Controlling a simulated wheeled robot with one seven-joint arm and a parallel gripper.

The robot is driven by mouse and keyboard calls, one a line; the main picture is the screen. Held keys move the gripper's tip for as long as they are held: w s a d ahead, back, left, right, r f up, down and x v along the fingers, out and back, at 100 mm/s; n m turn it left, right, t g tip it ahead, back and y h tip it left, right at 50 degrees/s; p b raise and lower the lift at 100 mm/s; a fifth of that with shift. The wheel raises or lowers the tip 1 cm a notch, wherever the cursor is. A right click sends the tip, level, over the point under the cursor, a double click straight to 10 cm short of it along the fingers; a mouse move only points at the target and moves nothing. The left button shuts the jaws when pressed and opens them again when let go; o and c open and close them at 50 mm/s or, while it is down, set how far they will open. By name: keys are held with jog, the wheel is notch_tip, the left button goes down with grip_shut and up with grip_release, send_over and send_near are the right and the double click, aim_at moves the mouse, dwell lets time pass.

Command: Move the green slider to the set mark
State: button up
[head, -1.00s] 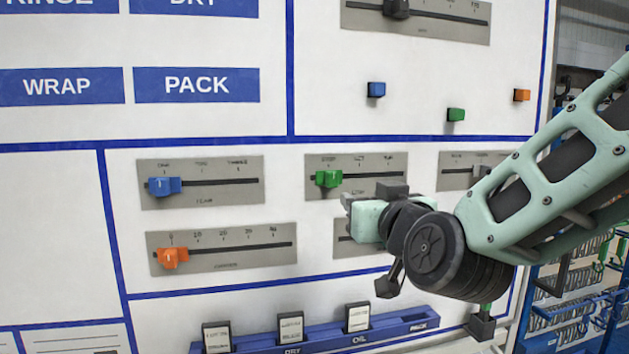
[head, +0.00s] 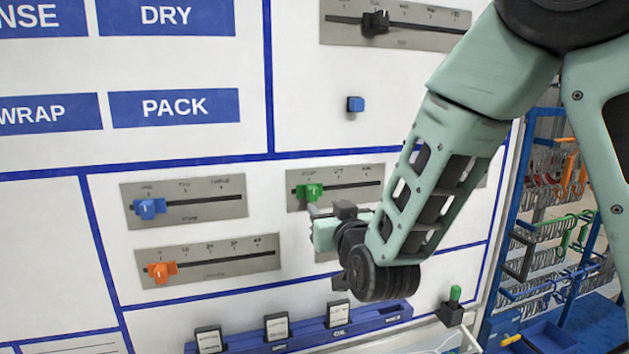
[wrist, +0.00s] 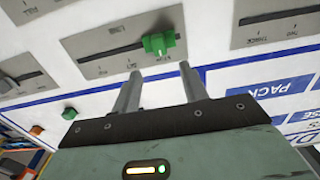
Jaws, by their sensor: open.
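The green slider (head: 309,192) sits near the left end of its slot on a grey scale plate (head: 345,181) on the white panel. The plate carries three marks; their lettering is too small to read surely. In the wrist view the green slider (wrist: 158,43) stands just beyond my fingertips, roughly between them and a little above. My gripper (wrist: 158,75) is open and empty, and its fingers appear apart from the slider. In the head view my gripper (head: 318,212) is just below the green slider, and the fingers are hard to see there.
A blue slider (head: 150,208) and an orange slider (head: 160,272) sit on plates to the left. A black slider (head: 376,22) is on the upper plate. A blue button (head: 355,104) projects above. A blue rack (head: 365,322) with cards runs below. Hook racks stand at right.

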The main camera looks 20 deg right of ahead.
aim_at(314, 194)
jog(key=w+p, duration=0.4)
jog(key=w, duration=0.6)
jog(key=shift+f, duration=0.1)
